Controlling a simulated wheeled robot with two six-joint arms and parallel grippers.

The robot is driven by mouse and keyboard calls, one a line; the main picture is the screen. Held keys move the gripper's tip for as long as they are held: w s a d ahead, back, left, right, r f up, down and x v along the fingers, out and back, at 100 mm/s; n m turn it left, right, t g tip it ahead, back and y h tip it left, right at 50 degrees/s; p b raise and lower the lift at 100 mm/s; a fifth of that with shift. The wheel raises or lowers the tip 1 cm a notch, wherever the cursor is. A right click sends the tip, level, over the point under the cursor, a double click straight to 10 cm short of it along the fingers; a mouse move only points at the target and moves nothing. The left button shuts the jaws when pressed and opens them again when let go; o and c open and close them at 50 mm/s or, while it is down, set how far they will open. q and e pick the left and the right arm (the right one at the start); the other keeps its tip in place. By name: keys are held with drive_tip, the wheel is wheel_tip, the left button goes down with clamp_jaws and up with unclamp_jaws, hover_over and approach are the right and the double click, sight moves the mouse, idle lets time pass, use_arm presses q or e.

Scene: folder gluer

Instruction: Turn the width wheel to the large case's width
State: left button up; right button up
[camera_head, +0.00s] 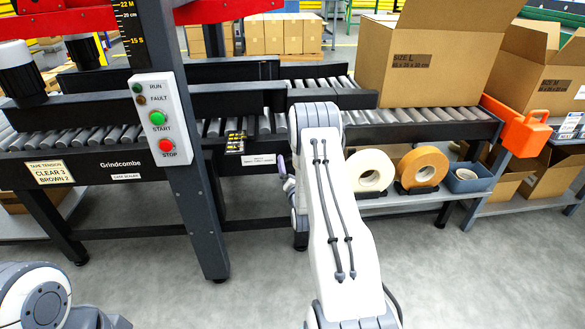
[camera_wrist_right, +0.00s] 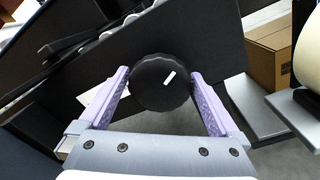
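The width wheel (camera_wrist_right: 160,85) is a round black knob with a white mark, in the middle of the right wrist view. My arm hides it in the head view. My right gripper (camera_wrist_right: 160,75) is open, with one purple finger on each side of the wheel. The fingertips are close to its rim; I cannot tell if they touch. A purple finger also shows in the head view (camera_head: 283,167). The large case (camera_head: 425,55), an open cardboard box marked "SIZE L", stands on the roller conveyor; its smaller print is unclear. My left gripper is out of view.
A control post (camera_head: 160,120) with green and red buttons stands left of my right arm. A yellow-marked scale (camera_head: 132,30) is at top left. The grey floor in front is clear.

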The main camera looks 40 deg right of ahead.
drive_tip(key=c, duration=0.9)
drive_tip(key=shift+m, duration=0.3)
